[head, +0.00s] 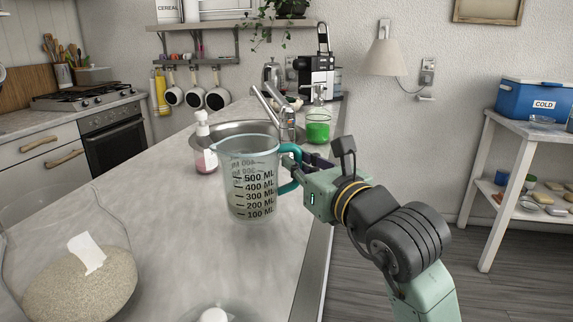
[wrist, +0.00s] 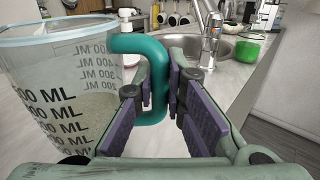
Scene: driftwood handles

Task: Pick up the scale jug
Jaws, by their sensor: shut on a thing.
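The scale jug (head: 249,190) is a clear measuring jug with black ML markings and a teal handle. It is upright over the grey counter in the head view; I cannot tell whether its base touches the counter. My gripper (head: 297,165) reaches in from the right at the handle side. In the wrist view the jug (wrist: 62,90) fills the left, and its teal handle (wrist: 156,75) stands between the purple-padded fingers of my gripper (wrist: 166,95), which are shut on it. The fingers partly hide the handle.
A soap bottle (head: 205,145) stands behind the jug to the left, beside the sink (head: 235,128). A container of green liquid (head: 318,128) is behind my gripper. A glass vessel of sand (head: 80,285) stands front left. Bare counter (head: 170,225) lies left of the jug.

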